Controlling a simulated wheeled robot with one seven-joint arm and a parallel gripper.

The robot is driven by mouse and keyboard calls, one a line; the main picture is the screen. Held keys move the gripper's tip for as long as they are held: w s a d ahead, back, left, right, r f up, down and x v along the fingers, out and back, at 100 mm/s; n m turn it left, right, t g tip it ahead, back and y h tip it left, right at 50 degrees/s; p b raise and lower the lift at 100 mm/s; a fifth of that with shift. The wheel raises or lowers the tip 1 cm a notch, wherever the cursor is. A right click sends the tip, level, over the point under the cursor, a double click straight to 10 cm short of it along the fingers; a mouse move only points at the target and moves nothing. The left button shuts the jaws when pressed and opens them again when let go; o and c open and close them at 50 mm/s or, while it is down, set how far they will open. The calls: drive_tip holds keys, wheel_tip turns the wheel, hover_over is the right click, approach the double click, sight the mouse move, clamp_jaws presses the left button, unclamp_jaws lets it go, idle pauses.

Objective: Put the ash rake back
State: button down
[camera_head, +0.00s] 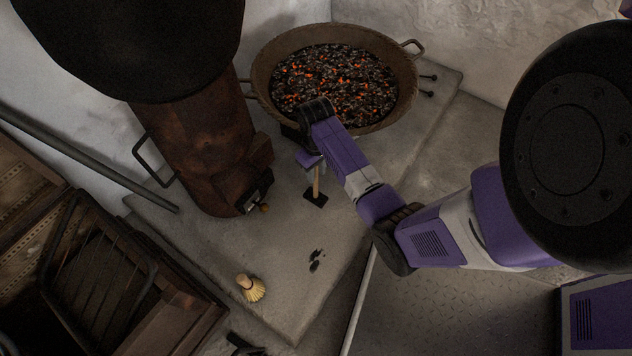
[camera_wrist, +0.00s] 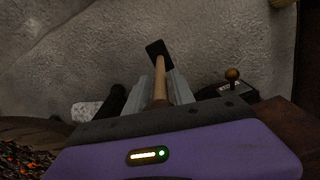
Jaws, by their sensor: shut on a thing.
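The ash rake (camera_head: 316,186) has a pale wooden handle and a flat dark head. I cannot tell whether the head touches the slab. The upper end of the handle is hidden by my gripper.
A wide pan of glowing coals (camera_head: 262,72) stands behind my gripper. The rusty stove (camera_head: 195,150) with a knobbed latch (camera_head: 264,207) is close on the left. A small brush (camera_head: 250,288) and dark ash (camera_head: 316,261) lie on the slab (camera_head: 215,255).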

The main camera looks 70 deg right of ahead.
sight(316, 179)
drive_tip(key=shift+f+b, duration=1)
drive_tip(key=shift+f, duration=1.3)
drive_tip(key=c, duration=1.1)
unclamp_jaws()
drive_tip(key=shift+f, duration=0.1)
drive_tip(key=shift+o, duration=0.2)
wheel_tip(316, 179, up, 12)
drive_tip(key=p, duration=0.5)
drive_tip(key=shift+r, duration=0.2)
